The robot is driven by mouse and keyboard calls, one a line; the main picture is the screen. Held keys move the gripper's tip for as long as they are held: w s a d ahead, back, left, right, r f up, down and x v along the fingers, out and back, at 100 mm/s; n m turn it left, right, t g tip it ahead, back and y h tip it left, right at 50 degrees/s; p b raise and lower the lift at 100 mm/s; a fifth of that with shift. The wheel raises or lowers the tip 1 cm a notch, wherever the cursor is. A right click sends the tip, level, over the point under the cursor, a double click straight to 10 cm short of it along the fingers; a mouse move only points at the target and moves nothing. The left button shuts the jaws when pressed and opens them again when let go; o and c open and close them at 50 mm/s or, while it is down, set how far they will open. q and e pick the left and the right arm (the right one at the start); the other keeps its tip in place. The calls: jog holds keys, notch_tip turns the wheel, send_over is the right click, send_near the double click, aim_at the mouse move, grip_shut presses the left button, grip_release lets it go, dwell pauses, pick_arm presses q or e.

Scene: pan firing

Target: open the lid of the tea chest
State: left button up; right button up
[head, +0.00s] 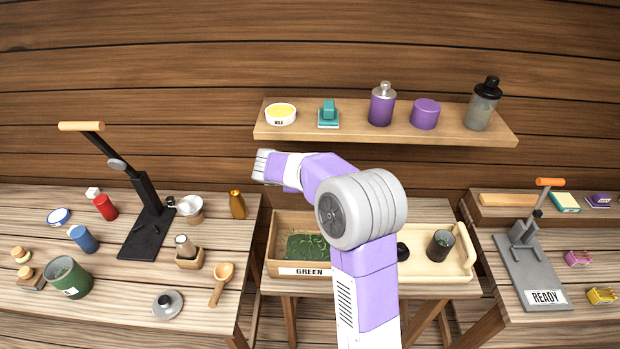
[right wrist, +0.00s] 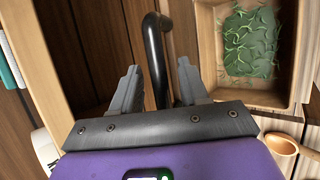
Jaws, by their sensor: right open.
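My right gripper (head: 265,166) is above and behind the chest, below the shelf. In the right wrist view it is open (right wrist: 158,72), with a black curved bar (right wrist: 155,62) between or beyond its fingers. I cannot tell whether they touch. My left gripper is out of view.
A shelf (head: 385,128) with tins and bottles hangs above. A wooden tray (head: 462,262) with a dark cup (head: 440,245) stands right of the chest, partly behind my arm. The left table (head: 130,290) is crowded; a press (head: 525,265) marked READY stands right.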

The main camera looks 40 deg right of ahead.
jog(key=v, duration=0.7)
dwell(0.4)
